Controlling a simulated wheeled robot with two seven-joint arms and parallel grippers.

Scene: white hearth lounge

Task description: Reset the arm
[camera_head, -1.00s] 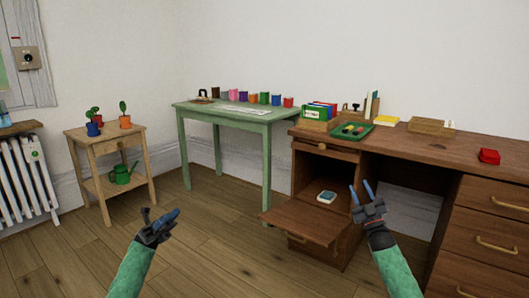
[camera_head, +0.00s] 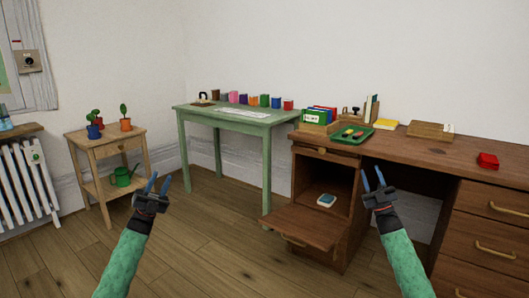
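My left gripper (camera_head: 158,184) is raised at the lower left, in front of the wooden side stand and the floor. Its two blue fingers are spread apart with nothing between them. My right gripper (camera_head: 373,180) is raised in front of the brown desk, just right of its open compartment. Its two blue fingers are also spread apart and empty. Both forearms are green and come up from the bottom edge.
The brown desk (camera_head: 455,155) has a lowered flap door (camera_head: 300,225) and a small blue-white item (camera_head: 326,200) inside. A green table (camera_head: 245,117) carries several coloured cups. A wooden stand (camera_head: 105,143) holds potted plants. Open floor (camera_head: 215,250) lies between the arms.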

